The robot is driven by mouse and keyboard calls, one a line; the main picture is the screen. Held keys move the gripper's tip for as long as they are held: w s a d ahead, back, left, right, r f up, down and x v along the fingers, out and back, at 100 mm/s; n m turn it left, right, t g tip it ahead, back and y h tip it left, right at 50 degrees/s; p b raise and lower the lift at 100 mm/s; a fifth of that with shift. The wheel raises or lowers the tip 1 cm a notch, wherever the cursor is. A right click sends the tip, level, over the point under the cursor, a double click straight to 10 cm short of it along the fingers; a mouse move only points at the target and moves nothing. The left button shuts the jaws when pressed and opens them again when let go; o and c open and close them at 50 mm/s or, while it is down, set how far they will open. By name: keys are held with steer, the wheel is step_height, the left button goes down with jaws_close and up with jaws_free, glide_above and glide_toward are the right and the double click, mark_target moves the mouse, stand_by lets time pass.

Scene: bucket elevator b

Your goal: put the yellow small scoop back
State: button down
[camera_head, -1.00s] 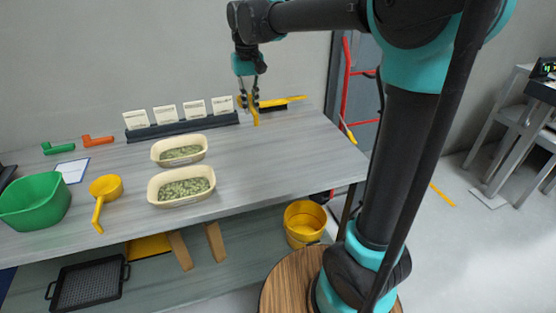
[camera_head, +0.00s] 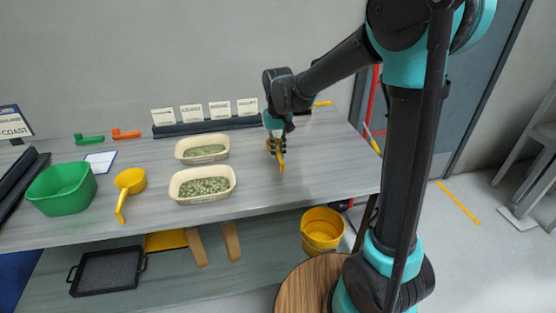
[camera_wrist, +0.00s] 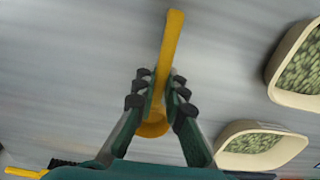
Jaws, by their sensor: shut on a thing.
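My gripper (camera_head: 275,143) is shut on the yellow small scoop (camera_head: 281,160), over the right part of the table, to the right of the two cream trays. In the wrist view the scoop (camera_wrist: 172,45) sits between the fingers (camera_wrist: 158,95), its long handle reaching away past the tips. Its bowl is partly hidden by the fingers. I cannot tell whether the scoop touches the table. A green small scoop (camera_head: 89,140) and an orange small scoop (camera_head: 126,134) lie at the back left of the table.
Cream trays (camera_head: 203,198) (camera_head: 226,144) hold green pellets. A rack (camera_head: 205,127) with label cards stands behind them. A larger yellow scoop (camera_head: 131,182) and green tub (camera_head: 62,198) are at left. A yellow thing (camera_head: 322,103) lies at the back right. A yellow bucket (camera_head: 322,229) stands below.

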mark_target(278, 151)
steer(key=shift+f, duration=1.8)
steer(key=shift+f, duration=0.15)
steer(key=c, duration=1.6)
jaws_free()
step_height(278, 151, up, 12)
steer(key=shift+r, duration=0.15)
steer(key=s+d+f+m+t, duration=0.1)
steer(key=s+d+f+t, duration=0.1)
steer(key=s+d+f, duration=0.5)
steer(key=s+d+f+m+t, duration=0.2)
steer(key=s+d+f, duration=0.6)
steer(key=d, duration=0.8)
steer(key=s, duration=0.3)
steer(key=shift+d+f, duration=0.15)
steer(key=shift+f, duration=0.05)
